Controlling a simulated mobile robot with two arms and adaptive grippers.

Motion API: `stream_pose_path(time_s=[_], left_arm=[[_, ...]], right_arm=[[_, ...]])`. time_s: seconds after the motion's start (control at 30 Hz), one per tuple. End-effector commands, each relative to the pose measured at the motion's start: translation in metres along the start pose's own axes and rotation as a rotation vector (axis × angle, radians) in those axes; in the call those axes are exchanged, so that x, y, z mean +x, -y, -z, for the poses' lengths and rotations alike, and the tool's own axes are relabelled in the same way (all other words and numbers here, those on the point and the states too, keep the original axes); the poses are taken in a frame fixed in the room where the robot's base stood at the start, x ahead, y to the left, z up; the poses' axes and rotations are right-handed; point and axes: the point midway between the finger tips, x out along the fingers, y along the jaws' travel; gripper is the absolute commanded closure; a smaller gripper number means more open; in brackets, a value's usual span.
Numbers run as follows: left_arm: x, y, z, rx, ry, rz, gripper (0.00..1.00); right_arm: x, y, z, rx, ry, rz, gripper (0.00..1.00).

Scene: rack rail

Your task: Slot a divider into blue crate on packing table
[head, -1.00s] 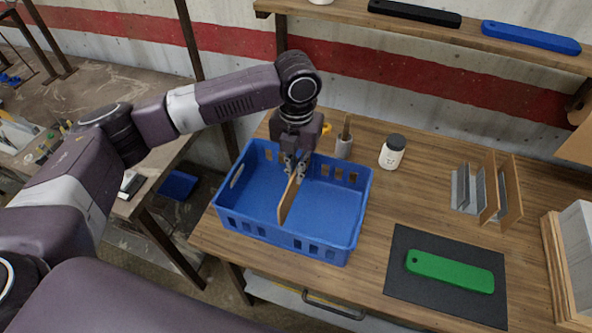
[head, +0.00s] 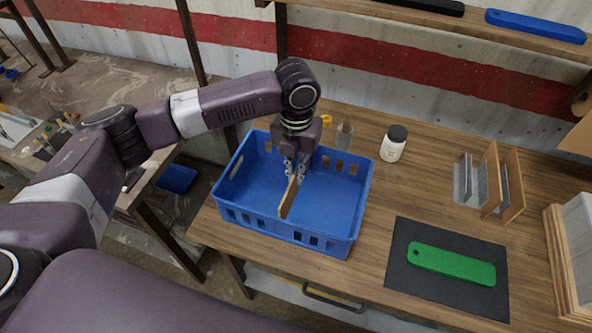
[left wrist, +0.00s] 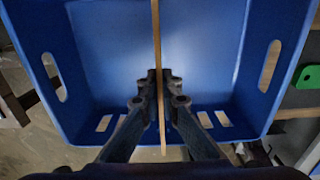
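The blue crate (head: 335,205) stands on the packing table (head: 372,200) at its left end. A thin wooden divider (head: 287,203) stands upright inside the crate, near the middle, running front to back. My left gripper (head: 296,172) reaches down into the crate and is shut on the divider's top edge. In the left wrist view the divider (left wrist: 156,40) passes edge-on between the two fingers (left wrist: 159,95), with crate floor on both sides. Whether its lower edge touches the crate floor is hidden. My right gripper is not in view.
More dividers (head: 490,178) stand in a rack at the right. A green bar (head: 450,264) lies on a dark mat (head: 405,275). A shelf (head: 400,15) with a blue bar (head: 535,26) runs above.

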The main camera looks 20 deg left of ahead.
Motion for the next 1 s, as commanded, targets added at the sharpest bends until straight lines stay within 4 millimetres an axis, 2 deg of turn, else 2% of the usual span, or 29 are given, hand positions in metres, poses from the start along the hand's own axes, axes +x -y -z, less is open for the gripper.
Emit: stream_pose_path(time_s=[0.8,1.0], left_arm=[[0.034,0.0,0.0,-0.001,-0.001,0.0,1.0],[0.035,0.0,0.0,0.0,0.0,0.0,1.0]], right_arm=[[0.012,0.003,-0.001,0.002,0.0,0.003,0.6],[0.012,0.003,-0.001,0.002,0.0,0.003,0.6]])
